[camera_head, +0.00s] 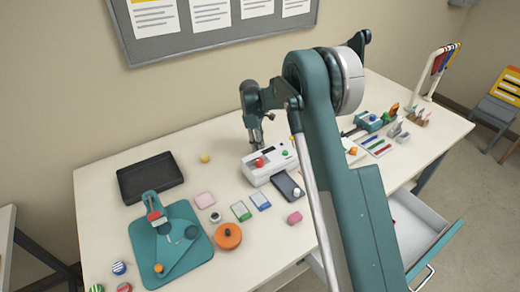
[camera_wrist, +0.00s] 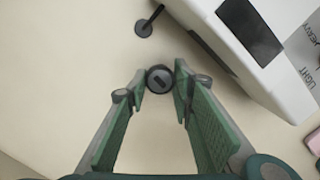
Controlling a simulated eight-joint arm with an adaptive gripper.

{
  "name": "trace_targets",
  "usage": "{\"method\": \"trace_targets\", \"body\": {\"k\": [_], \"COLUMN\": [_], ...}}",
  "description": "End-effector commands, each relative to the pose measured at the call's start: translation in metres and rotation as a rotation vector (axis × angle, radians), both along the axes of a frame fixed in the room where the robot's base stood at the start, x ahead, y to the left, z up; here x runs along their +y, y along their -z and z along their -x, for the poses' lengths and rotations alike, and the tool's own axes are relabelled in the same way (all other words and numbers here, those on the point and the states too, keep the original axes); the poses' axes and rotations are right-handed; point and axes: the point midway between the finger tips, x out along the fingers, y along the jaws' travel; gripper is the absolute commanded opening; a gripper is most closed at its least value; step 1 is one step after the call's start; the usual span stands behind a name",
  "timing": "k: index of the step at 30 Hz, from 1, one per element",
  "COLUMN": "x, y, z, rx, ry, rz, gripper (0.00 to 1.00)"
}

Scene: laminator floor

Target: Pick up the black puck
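A small round black puck (camera_wrist: 160,79) with a dark slot-like mark on its top sits on the pale tabletop in the wrist view. My gripper (camera_wrist: 160,83) is open, its green-padded fingers on either side of the puck, with narrow gaps showing at the tips. I cannot tell how far above the table the fingertips are. In the head view my gripper (camera_head: 256,138) points down behind the white laminator; the puck is hidden there.
The white laminator (camera_wrist: 270,50) stands close right of the puck. A dark disc with a thin rod (camera_wrist: 146,27) is beyond it. In the head view, a black tray (camera_head: 150,178) and teal board (camera_head: 172,245) lie left. An open drawer (camera_head: 415,232) juts out right.

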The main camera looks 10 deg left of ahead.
Motion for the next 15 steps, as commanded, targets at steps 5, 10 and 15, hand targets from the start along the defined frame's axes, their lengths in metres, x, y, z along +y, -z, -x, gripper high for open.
{"method": "trace_targets", "body": {"k": [5,10,15], "x": [0.000,0.000,0.000], "y": [0.000,-0.003,-0.014], "z": [0.000,0.000,0.000], "rx": [0.000,0.000,0.000], "ry": [0.000,0.000,0.000], "rz": [0.000,0.000,0.000], "gripper": [0.13,0.13,0.13]}}
